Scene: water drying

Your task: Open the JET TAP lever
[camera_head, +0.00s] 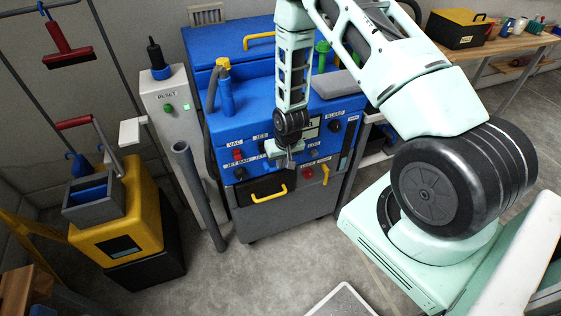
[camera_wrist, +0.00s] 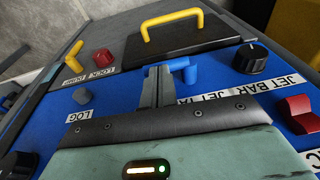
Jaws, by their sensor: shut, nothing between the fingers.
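The JET TAP lever is a small blue handle (camera_wrist: 188,70) on the blue front panel (camera_wrist: 225,80), above a partly covered "JET TA…" label (camera_wrist: 208,97) in the wrist view. My gripper (camera_wrist: 158,78) is shut and empty, with its fingertips right at the lever's left side; I cannot tell whether they touch it.
Close by in the wrist view are a black knob (camera_wrist: 249,58), a red switch (camera_wrist: 299,113), a red knob (camera_wrist: 103,57), a yellow lever (camera_wrist: 73,54) and a drawer's yellow handle (camera_wrist: 172,25). A grey hose (camera_head: 200,190) stands left of the machine.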

